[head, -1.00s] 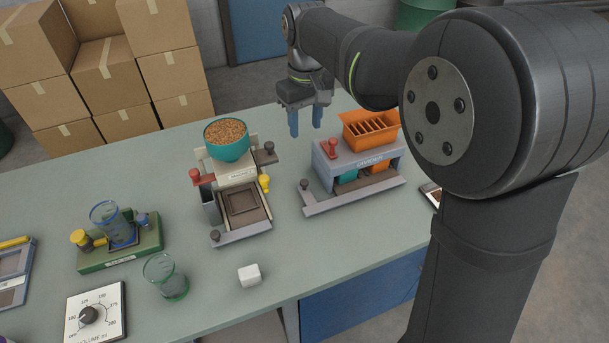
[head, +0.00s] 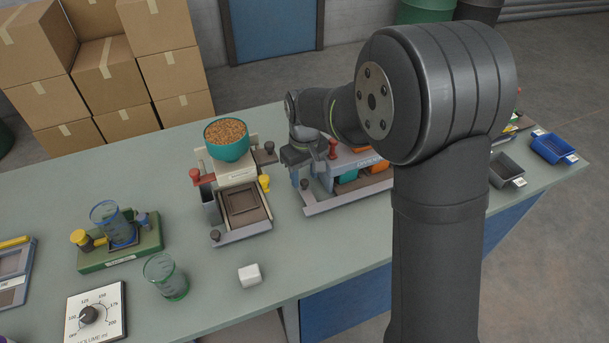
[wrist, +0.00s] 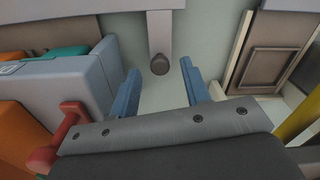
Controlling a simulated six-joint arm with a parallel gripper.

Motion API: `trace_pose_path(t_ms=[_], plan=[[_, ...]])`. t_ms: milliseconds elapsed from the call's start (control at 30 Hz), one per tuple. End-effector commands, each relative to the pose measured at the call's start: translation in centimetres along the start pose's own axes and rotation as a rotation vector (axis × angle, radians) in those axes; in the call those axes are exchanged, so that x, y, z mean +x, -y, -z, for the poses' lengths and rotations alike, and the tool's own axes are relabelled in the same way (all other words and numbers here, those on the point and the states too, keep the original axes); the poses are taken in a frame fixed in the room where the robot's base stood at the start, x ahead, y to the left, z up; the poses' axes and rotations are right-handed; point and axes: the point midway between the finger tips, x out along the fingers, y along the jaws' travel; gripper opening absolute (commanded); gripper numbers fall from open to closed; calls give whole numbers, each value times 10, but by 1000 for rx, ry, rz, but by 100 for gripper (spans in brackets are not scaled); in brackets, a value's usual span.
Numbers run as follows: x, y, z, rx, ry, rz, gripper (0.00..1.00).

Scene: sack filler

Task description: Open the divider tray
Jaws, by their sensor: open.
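The divider (head: 352,165) is a grey housing with a red-knobbed lever, and teal and orange parts show under it. Its tray has a long grey front bar (head: 350,196) with a dark round knob (head: 305,184) at the left end. My gripper (head: 298,178) is low at the divider's left end, fingers pointing down, close to that knob. In the wrist view the knob (wrist: 160,65) appears between the two open blue fingertips (wrist: 160,72), with clear space on both sides. I cannot tell how far below the tips it is. My arm hides much of the divider's right side.
The sack filler (head: 240,205) with its teal bowl of grain (head: 228,139) stands just left of my gripper; its yellow knob (head: 264,182) is near. A white cube (head: 249,275) and a glass beaker (head: 166,276) are at the front. Table before the tray bar is clear.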

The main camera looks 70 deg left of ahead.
Motion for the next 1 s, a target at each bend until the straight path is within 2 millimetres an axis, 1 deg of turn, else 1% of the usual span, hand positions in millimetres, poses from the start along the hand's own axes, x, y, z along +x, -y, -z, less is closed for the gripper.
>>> trace_pose_path(t_ms=[133, 367, 400, 467, 600, 633, 767, 867, 967, 1000], plan=[[8, 0, 0, 0, 1, 0, 43], [8, 0, 0, 0, 0, 0, 43], [8, 0, 0, 0, 0, 0, 41], [8, 0, 0, 0, 0, 0, 29], [8, 0, 0, 0, 0, 0, 2], [8, 0, 0, 0, 0, 0, 0], [8, 0, 0, 0, 0, 0, 0], [7, 1, -4, 0, -1, 0, 0], [7, 4, -19, 1, -1, 0, 0], [7, 6, -26, 1, -1, 0, 0]])
